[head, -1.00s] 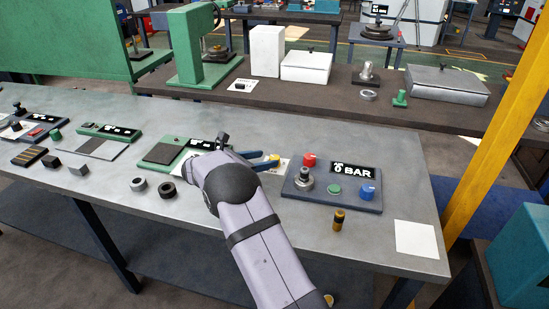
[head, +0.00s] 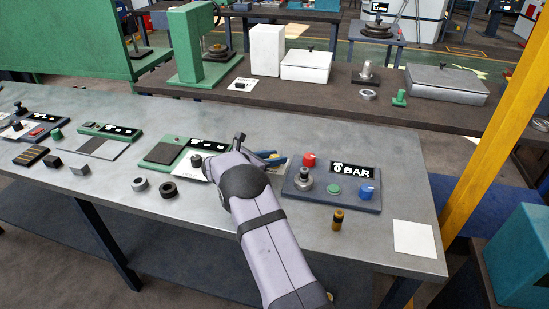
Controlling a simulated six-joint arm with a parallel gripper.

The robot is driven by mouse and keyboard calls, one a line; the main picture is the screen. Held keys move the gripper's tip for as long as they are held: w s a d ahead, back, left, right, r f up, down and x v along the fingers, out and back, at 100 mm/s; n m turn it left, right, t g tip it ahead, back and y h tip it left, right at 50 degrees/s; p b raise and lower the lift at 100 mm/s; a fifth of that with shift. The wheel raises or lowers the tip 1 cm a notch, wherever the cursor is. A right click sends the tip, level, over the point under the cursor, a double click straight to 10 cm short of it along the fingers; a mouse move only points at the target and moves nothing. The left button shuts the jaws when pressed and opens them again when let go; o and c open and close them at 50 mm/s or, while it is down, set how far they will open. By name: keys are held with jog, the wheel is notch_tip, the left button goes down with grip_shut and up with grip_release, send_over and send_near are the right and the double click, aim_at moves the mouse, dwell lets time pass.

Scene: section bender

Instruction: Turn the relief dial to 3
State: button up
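The blue-grey control panel (head: 322,202) lies on the metal bench, with a black display (head: 353,171) that reads 0 BAR. It carries a red knob (head: 309,159), a metal knob (head: 303,180), a green button (head: 334,188) and a blue knob (head: 366,192). I cannot read a label that tells which one is the relief dial. My gripper (head: 277,158) is just left of the panel's back left corner, apart from the red knob as far as I can see. It is small and partly hidden by my arm, so its opening cannot be told.
Several green-framed panels (head: 99,139) lie to the left on the bench. Dark and light rings (head: 168,189) lie near the front edge. A black and orange cylinder (head: 338,219) stands in front of the control panel. A white sheet (head: 415,239) lies at the right corner.

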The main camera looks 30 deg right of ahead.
jog(key=shift+w+m+g, duration=0.1)
jog(key=shift+m+g, duration=0.3)
jog(key=shift+c, duration=0.3)
jog(key=shift+d+r+m+g+h+b, duration=0.1)
jog(key=shift+m+g+h+b, duration=0.2)
jog(key=shift+m+g+b, duration=0.25)
jog(key=shift+m+g, duration=0.25)
jog(key=shift+r+m+g+b, duration=0.1)
jog(key=shift+m+g+b, duration=0.2)
jog(key=shift+g+b, duration=0.2)
jog(key=o, duration=1)
jog(key=shift+o, duration=0.2)
